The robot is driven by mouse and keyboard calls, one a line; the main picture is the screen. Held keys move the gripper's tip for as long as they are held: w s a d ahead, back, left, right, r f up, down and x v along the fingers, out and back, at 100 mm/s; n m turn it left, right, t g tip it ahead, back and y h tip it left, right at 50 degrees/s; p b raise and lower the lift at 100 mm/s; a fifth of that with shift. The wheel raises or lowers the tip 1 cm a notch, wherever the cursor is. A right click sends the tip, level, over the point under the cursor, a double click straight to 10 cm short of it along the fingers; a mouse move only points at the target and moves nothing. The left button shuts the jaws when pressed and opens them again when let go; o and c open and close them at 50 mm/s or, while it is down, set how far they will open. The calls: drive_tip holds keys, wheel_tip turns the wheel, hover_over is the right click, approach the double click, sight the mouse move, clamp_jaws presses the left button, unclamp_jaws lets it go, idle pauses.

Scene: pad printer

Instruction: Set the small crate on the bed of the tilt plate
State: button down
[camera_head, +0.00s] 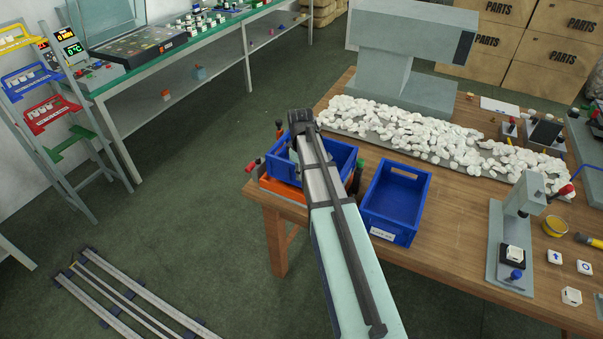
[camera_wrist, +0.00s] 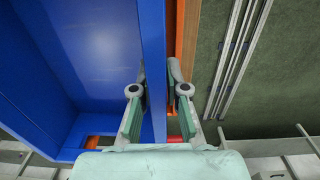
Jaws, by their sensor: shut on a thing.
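The small blue crate (camera_head: 342,155) is over the orange tilt plate (camera_head: 284,190) at the table's near left corner. Most of the plate is hidden under the crate and my arm; whether the crate rests fully on its bed I cannot tell. In the wrist view, one wall of the crate (camera_wrist: 153,40) stands between the two fingers of my gripper (camera_wrist: 158,90), which is shut on it. The crate's inside lies to the left and looks empty. A strip of the orange plate (camera_wrist: 180,30) shows just outside the wall. My arm covers part of the crate in the head view.
A second blue crate (camera_head: 394,200), empty and labelled, stands close to the right on the wooden table (camera_head: 450,262). Red and green knobs flank the plate. A tray of white pieces (camera_head: 400,125) lies behind. A small press (camera_head: 515,235) stands right.

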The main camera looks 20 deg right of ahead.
drive_tip(key=shift+f+b, duration=0.55)
drive_tip(key=shift+f, duration=0.9)
drive_tip(key=c, duration=1.1)
unclamp_jaws()
drive_tip(key=shift+r, duration=0.15)
drive_tip(key=shift+s+a+r+p, duration=0.1)
drive_tip(key=shift+r+p, duration=2.25)
drive_tip(key=shift+r, duration=1.25)
drive_tip(key=shift+r, duration=0.15)
drive_tip(key=shift+r+p, duration=1.3)
drive_tip(key=shift+r, duration=0.55)
